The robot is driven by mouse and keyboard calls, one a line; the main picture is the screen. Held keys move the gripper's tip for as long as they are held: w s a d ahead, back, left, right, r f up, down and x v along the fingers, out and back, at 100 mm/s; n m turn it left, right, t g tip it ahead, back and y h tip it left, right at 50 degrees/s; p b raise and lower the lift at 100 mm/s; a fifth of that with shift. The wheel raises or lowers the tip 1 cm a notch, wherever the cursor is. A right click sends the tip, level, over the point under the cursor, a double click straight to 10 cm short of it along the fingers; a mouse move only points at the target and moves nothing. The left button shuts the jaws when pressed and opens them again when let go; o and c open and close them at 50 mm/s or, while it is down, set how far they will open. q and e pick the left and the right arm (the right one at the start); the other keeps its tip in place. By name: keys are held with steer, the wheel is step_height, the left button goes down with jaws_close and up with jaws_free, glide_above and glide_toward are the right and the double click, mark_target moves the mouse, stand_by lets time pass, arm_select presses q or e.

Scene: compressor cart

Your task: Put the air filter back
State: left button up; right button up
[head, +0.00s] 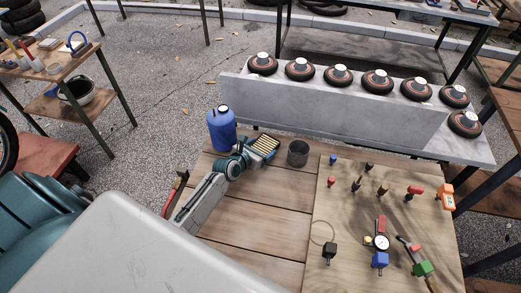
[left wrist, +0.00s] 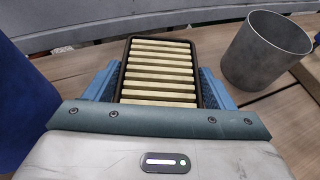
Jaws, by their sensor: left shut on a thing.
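The air filter (head: 265,142) has pale yellow pleats in a dark frame. My left gripper (head: 262,146) is shut on it, near the far edge of the wooden bench. In the left wrist view the filter (left wrist: 160,72) sits between the two blue fingers, pleats facing the camera. A grey metal cup (head: 298,153), open at the top, stands just right of the filter, apart from it; the cup (left wrist: 266,50) also shows in the left wrist view. I cannot make out a filter seat on the bench. My right gripper is not in view.
A blue tank (head: 221,130) stands left of the filter, close to my left gripper. A board (head: 340,225) with a gauge and several coloured fittings and tools lies to the right. Behind is a grey ledge (head: 330,108) with several wheels. The bench planks (head: 265,220) nearer me are clear.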

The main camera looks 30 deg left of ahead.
arm_select(q)
steer(key=shift+f, duration=0.25)
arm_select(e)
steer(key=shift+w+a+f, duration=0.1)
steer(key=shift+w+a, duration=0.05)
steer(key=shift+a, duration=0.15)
arm_select(q)
steer(key=shift+f, duration=0.15)
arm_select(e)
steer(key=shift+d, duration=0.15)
arm_select(q)
steer(key=o, duration=1.1)
steer(key=shift+o, duration=0.6)
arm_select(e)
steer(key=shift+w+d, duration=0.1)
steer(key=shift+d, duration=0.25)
arm_select(q)
steer(key=shift+s+r, duration=0.1)
steer(key=shift+r, duration=0.1)
steer(key=p+v, duration=0.2)
steer(key=v, duration=0.9)
steer(key=shift+s+a, duration=0.1)
steer(key=shift+s, duration=0.3)
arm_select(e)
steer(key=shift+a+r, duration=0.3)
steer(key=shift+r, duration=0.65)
